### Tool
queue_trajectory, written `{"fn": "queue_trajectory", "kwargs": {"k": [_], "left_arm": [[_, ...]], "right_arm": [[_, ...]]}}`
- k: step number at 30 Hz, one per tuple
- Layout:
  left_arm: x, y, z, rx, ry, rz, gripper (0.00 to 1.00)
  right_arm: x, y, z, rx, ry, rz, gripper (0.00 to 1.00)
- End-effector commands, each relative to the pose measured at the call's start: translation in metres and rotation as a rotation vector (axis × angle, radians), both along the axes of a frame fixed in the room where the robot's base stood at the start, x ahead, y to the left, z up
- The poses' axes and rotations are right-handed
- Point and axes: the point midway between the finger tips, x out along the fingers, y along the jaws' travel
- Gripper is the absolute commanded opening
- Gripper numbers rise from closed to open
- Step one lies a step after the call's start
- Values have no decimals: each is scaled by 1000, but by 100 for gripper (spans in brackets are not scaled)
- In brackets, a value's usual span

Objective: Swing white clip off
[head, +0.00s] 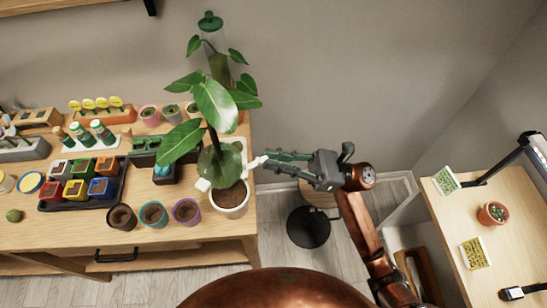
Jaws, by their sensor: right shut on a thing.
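A white clip (256,162) shows beside the stem side of the tall green plant (214,108), just above the rim of its white pot (231,207). My right gripper (272,161) reaches in from the right, with its fingertips at the clip's right end. It is shut on the clip. The clip's left end lies close to the big lower leaf (219,166); I cannot tell whether it touches the plant or the pot. Another small white piece (203,185) shows at the pot's left side. My left gripper is not in view.
The plant stands at the right end of a wooden table (190,236). Three small pots, one of them teal (154,214), stand left of it. A dark tray (85,184) holds several coloured pots. A second table (505,245) is at the right, with floor between.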

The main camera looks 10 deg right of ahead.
Motion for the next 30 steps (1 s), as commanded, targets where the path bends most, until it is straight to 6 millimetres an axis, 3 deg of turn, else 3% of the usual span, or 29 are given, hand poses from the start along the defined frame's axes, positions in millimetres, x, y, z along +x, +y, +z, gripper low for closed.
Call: {"fn": "queue_trajectory", "kwargs": {"k": [8, 9, 16, 25, 30], "left_arm": [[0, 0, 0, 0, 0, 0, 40], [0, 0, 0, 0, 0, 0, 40], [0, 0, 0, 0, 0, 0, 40], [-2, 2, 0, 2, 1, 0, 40], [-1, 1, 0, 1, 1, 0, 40]], "right_arm": [[0, 0, 1, 2, 0, -1, 0], [0, 0, 1, 2, 0, -1, 14], [0, 0, 1, 1, 0, 0, 29], [0, -2, -1, 0, 1, 0, 29], [1, -19, -11, -2, 5, -2, 29]]}}
